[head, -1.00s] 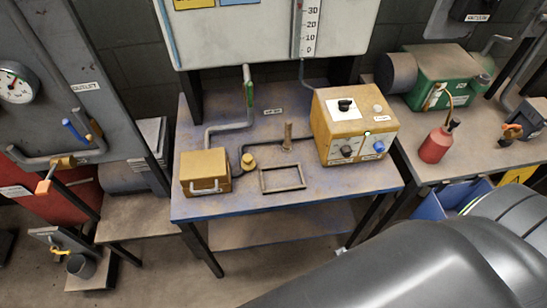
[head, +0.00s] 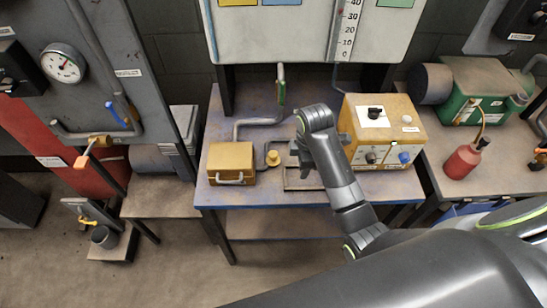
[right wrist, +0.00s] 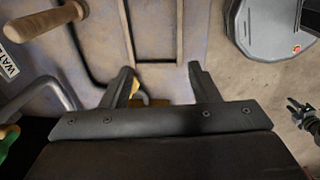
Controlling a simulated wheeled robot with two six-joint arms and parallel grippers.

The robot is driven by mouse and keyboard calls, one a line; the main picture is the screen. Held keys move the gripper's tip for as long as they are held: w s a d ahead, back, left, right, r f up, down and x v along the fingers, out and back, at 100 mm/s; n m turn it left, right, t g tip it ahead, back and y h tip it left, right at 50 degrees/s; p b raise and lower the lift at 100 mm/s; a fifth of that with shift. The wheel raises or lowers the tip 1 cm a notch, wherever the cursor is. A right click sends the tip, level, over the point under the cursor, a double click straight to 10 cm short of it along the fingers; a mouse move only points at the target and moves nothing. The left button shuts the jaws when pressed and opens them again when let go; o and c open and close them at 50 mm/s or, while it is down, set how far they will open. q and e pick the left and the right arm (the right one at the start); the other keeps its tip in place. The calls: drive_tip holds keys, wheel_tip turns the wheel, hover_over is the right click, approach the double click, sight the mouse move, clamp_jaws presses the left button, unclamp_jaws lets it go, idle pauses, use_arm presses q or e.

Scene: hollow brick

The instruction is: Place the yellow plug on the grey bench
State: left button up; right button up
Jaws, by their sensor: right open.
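The yellow plug (head: 273,158) is a small round yellow piece on the worn blue-grey bench (head: 225,195), just right of the yellow box. My right gripper (head: 299,150) is over this bench, right of the plug and apart from it in the head view. In the right wrist view its open, empty-looking jaws (right wrist: 162,85) stand apart, with a bit of yellow (right wrist: 140,93) showing behind the left finger, mostly hidden. My left gripper (right wrist: 300,108) seems to show at that view's right edge over the floor, too small to judge. Which bench is the grey one is unclear.
A yellow box (head: 232,163) stands left of the plug and an orange control box (head: 385,135) right. A wooden post (right wrist: 45,20), a rectangular frame (right wrist: 152,30), a dark hose and a grey pipe (head: 258,122) are close by. A red bottle (head: 463,160) stands on the right bench (head: 435,170).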

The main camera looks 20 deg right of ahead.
drive_tip(key=w+a+r+n+g, duration=0.1)
drive_tip(key=w+a+r+n, duration=0.5)
drive_tip(key=w+r+n, duration=0.4)
drive_tip(key=m+b, duration=0.1)
drive_tip(key=b, duration=0.5)
hover_over(273, 154)
wheel_tip(273, 154, down, 6)
drive_tip(key=f, duration=0.2)
drive_tip(key=f+p, duration=0.1)
drive_tip(key=f, duration=0.2)
drive_tip(key=shift+w+a+f, duration=0.3)
drive_tip(key=shift+f, duration=0.1)
drive_tip(key=f, duration=0.1)
drive_tip(key=f+p, duration=0.1)
drive_tip(key=f, duration=0.3)
drive_tip(key=shift+s+d+f+p, duration=0.1)
drive_tip(key=shift+s+d+p, duration=0.1)
drive_tip(key=shift+d+p, duration=0.15)
drive_tip(key=shift+f, duration=0.45)
drive_tip(key=c, duration=1.2)
wheel_tip(273, 154, up, 9)
drive_tip(key=shift+w+f+b, duration=0.1)
drive_tip(key=shift+b, duration=1.1)
